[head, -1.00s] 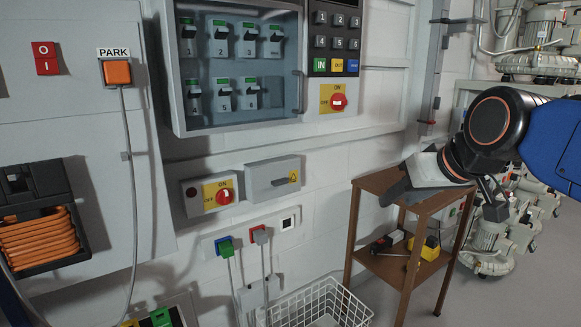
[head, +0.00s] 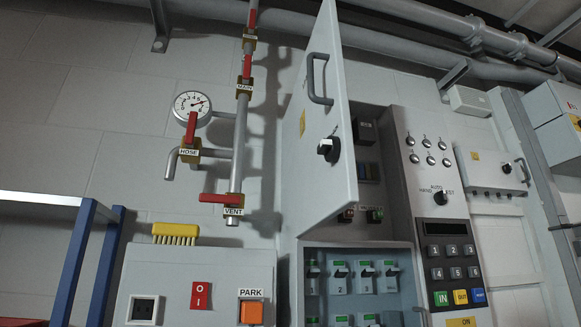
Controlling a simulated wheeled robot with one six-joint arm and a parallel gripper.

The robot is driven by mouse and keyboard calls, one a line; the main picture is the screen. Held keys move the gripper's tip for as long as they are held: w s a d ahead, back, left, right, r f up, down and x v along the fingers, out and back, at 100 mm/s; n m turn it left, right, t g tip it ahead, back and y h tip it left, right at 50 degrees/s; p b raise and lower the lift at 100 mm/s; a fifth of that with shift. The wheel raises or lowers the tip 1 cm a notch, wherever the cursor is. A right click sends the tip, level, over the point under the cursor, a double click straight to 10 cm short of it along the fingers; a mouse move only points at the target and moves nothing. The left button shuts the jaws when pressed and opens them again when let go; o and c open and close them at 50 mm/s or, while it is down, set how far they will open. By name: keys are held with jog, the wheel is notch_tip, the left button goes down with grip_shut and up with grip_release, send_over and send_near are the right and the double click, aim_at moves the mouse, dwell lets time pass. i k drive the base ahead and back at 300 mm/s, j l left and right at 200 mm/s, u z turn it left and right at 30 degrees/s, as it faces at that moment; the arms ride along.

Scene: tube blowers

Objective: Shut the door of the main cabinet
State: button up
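The main cabinet's door (head: 318,195) stands open in the head view. It is a pale grey panel swung out from the cabinet's left side, seen at a steep angle. It carries a grey bar handle (head: 312,82) near its top, a black knob (head: 328,148) and a yellow label. The cabinet (head: 393,195) behind it shows its inside, with several small dark and coloured parts; the door hides the left of the opening. My gripper and arm are not in this view.
Left of the door run pipes with red valve levers (head: 220,198) and a gauge (head: 192,106). Below is a breaker box (head: 350,262); right is a keypad panel (head: 450,255). A yellow brush (head: 175,233) lies atop the PARK panel (head: 190,285). A blue-legged shelf (head: 90,255) stands left.

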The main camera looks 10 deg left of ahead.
aim_at(323, 190)
jog(key=u, duration=0.85)
